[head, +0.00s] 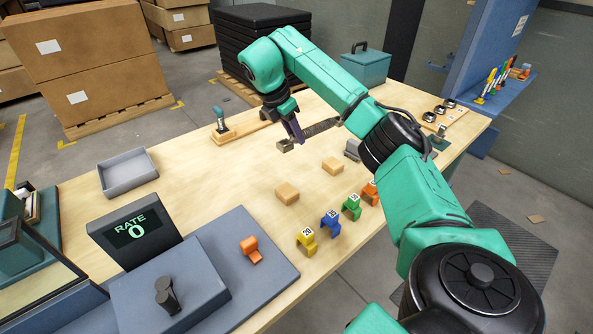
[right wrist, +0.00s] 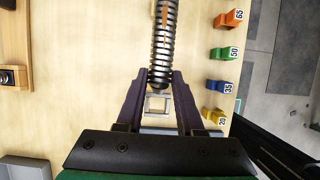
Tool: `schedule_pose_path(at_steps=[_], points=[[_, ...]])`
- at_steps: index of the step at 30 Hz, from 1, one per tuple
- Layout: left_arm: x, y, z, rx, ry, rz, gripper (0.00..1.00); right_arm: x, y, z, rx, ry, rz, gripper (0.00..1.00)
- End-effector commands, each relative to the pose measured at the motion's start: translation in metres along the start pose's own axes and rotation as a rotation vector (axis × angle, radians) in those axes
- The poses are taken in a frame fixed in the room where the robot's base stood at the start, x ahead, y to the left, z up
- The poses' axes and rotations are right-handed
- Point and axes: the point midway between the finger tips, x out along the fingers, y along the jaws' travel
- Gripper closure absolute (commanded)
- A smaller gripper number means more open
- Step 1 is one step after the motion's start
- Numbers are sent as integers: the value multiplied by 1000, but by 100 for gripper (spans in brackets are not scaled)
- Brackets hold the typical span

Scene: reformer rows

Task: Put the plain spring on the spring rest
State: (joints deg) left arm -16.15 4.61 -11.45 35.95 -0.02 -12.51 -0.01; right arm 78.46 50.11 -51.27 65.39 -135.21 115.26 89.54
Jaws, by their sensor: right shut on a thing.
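My right gripper (head: 297,130) is shut on a dark coil spring (head: 322,127), near one end of it. In the right wrist view the spring (right wrist: 162,45) runs up and away from between the two finger tips (right wrist: 161,76), with a thin orange streak at its upper part. My left gripper is not in view.
Numbered clips in yellow (head: 306,240), blue (head: 331,223), green (head: 351,207) and orange (head: 371,191) line the front edge. A grey tray (head: 128,174), a wooden stand (head: 238,133) and a teal box (head: 366,67) stand around the table. The RATE display (head: 135,232) reads 0.

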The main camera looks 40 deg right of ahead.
Motion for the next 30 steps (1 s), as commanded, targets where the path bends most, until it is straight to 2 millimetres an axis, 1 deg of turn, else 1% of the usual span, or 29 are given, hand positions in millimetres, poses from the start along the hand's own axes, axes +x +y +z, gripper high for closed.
schedule_pose_path(at_steps=[1, 3, 6, 7, 8, 10, 15, 16, 19, 24, 28, 29, 30], points=[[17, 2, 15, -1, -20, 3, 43, 27, -1, -12, -4, 2, -4, 100], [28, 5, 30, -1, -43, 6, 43, 49, -1, -22, -5, 3, -3, 100], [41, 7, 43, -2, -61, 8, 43, 79, -1, -34, -5, 4, -3, 100], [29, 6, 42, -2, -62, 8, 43, 79, -1, -33, -5, 1, -5, 100], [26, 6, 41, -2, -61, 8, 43, 85, -1, -36, -4, 0, -4, 100], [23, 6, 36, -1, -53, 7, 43, 98, 0, -41, -4, 0, -2, 100], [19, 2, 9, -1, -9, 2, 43, 121, 0, -50, -3, 0, -2, 100], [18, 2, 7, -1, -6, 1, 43, 126, 0, -53, -4, 0, -2, 100], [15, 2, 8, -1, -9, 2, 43, 141, 0, -59, -4, 1, 0, 100], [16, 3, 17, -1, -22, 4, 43, 143, 0, -60, -3, 0, 2, 100], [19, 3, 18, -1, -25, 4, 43, 147, 0, -61, -4, 1, 2, 100], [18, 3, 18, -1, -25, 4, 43, 146, 0, -61, -4, 1, 2, 52], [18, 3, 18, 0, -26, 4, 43, 145, 0, -61, -4, 1, 1, 37]])
